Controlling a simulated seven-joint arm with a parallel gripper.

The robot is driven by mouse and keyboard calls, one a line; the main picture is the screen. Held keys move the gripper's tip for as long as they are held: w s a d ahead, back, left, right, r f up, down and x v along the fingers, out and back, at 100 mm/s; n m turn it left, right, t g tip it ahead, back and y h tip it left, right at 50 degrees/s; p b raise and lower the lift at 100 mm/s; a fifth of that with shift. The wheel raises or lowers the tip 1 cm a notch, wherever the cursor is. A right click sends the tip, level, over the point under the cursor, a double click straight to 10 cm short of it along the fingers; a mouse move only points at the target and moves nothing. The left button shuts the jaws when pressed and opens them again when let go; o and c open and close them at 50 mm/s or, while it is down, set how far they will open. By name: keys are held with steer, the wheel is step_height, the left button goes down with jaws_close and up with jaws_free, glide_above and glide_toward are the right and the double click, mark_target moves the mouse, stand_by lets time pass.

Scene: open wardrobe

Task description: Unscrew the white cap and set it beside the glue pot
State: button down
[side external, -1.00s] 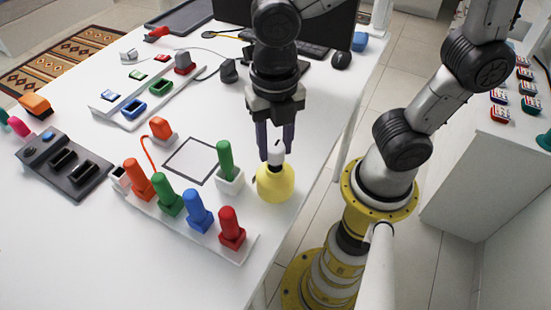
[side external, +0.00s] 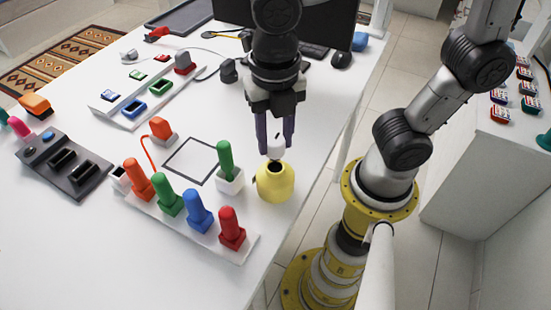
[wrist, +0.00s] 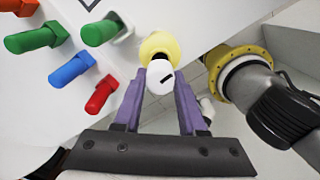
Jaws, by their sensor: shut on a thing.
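The yellow glue pot (side external: 275,183) stands upright near the right edge of the white table, with a dark opening showing at its top. The white cap (side external: 276,147) is between the fingers of my gripper (side external: 276,151), which is shut on it. The cap appears raised just above the pot and a little behind its neck. In the wrist view the round white cap (wrist: 158,82), with a dark mark on it, sits between the purple fingers and covers part of the yellow pot (wrist: 157,44).
A green peg in a white block (side external: 229,180) stands close left of the pot. A rack (side external: 240,254) with several coloured pegs is in front left. A square outline (side external: 190,160) lies bare behind. The table's right edge is close to the pot; the tabletop in front is clear.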

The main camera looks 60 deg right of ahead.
steer(key=shift+r, duration=1.6)
steer(key=shift+w+a, duration=0.1)
steer(key=shift+n, duration=0.8)
steer(key=d+f, duration=0.1)
steer(key=f, duration=0.1)
steer(key=d+f, duration=0.1)
steer(key=d, duration=0.1)
steer(key=shift+w+f, duration=0.15)
steer(key=shift+f, duration=0.2)
steer(key=shift+m, duration=0.8)
steer(key=shift+s+d+f, duration=0.1)
steer(key=shift+d+f, duration=0.75)
steer(key=shift+f, duration=0.7)
steer(key=shift+s+d+f, duration=0.1)
steer(key=shift+d+f, duration=0.8)
steer(key=shift+f, duration=0.6)
steer(key=shift+s+d+f, duration=0.1)
steer(key=shift+d+f, duration=0.75)
steer(key=shift+f, duration=0.7)
